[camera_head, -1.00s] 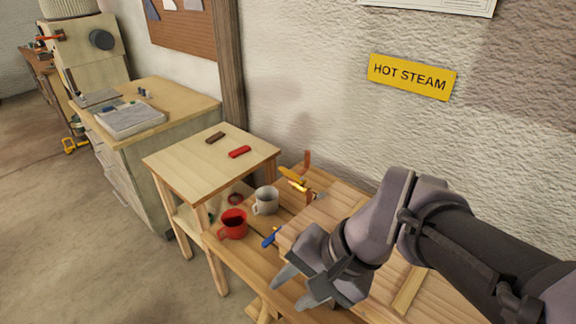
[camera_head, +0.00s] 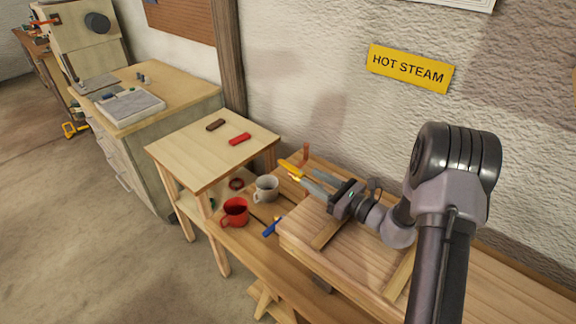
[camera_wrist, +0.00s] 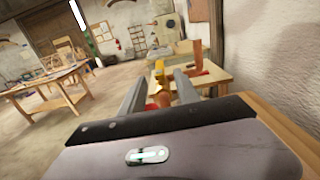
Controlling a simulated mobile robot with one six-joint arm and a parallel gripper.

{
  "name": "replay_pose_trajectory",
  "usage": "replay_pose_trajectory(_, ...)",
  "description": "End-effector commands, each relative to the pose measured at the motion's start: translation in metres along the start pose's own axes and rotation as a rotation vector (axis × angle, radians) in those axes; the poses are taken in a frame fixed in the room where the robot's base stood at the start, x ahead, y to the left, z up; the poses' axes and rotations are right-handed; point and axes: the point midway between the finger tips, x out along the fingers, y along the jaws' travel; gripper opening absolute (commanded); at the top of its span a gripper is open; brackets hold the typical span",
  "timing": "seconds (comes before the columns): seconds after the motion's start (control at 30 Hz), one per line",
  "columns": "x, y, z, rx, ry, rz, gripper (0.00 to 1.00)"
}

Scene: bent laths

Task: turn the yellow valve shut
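The yellow valve handle (camera_head: 290,168) is a long lever on a pipe fitting near the wall, at the far end of the bench. It also shows in the wrist view (camera_wrist: 159,67), ahead and between my finger lines. My gripper (camera_head: 308,175) is open, its fingers stretched out just short of the handle and pointing at it. In the wrist view both fingers of my gripper (camera_wrist: 161,76) stand apart with no object held. Whether a finger touches the handle I cannot tell. The lower fitting is partly hidden by my fingers.
A copper pipe (camera_head: 306,152) rises behind the handle. A blue handle (camera_head: 271,227), a white mug (camera_head: 266,188) and a red mug (camera_head: 235,212) stand nearby. A small table (camera_head: 190,152) is left. My gripper is above stacked boards (camera_head: 300,232). A HOT STEAM sign (camera_head: 409,69) hangs above.

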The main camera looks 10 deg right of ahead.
Motion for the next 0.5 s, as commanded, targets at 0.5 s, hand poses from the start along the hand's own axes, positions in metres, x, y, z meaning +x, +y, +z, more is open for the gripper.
replay_pose_trajectory(0.5, 0.094, 0.002, 0.000, 0.000, 0.001, 0.003, 0.38)
